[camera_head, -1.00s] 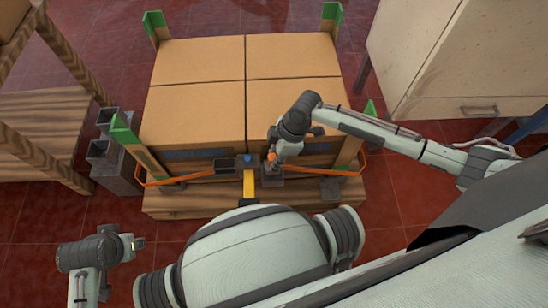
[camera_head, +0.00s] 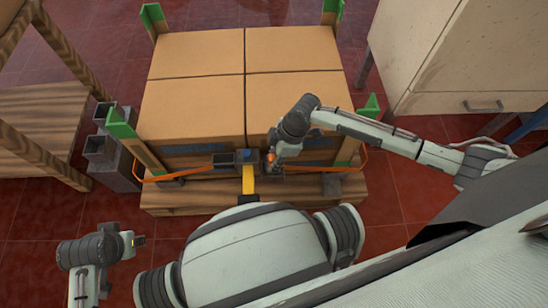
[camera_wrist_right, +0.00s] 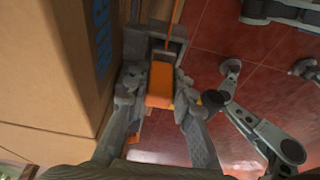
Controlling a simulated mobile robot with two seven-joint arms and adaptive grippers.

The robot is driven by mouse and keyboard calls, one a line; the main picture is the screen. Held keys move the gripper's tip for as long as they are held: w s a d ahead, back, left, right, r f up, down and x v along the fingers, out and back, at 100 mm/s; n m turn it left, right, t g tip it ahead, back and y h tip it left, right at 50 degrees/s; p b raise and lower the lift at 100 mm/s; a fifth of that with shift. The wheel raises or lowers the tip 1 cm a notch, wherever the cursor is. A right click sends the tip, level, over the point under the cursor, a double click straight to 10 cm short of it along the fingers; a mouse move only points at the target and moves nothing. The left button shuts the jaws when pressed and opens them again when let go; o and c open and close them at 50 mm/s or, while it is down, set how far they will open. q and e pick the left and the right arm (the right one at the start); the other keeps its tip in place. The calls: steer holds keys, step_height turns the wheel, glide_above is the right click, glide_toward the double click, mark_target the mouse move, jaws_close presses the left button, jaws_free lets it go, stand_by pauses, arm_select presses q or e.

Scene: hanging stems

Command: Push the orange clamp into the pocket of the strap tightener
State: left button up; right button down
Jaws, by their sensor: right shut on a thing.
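The orange clamp (camera_wrist_right: 160,84) is held between the two fingers of my right gripper (camera_wrist_right: 157,95) in the right wrist view. In the head view, my right gripper (camera_head: 272,161) is at the front of the boxes, with only a bit of the clamp's orange (camera_head: 271,156) showing. The strap tightener (camera_head: 223,160) is dark grey with a yellow handle (camera_head: 248,180), just left of the gripper. In the wrist view, a grey open frame (camera_wrist_right: 153,42) lies directly beyond the clamp; how far the clamp is inside it cannot be told. My left gripper (camera_head: 137,240) is low at the left, empty-looking.
Cardboard boxes (camera_head: 195,105) stand on a wooden pallet (camera_head: 200,198) with green-tipped corner posts. An orange strap (camera_head: 180,177) runs along the front. A wooden shelf (camera_head: 40,130) stands left, a pale cabinet (camera_head: 450,60) right.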

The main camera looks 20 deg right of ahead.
steer(key=shift+f+b, duration=0.4)
steer(key=shift+f, duration=0.45)
steer(key=shift+f, duration=0.25)
stand_by(0.3)
steer(key=c, duration=1.2)
jaws_free()
steer(key=v, duration=1.2)
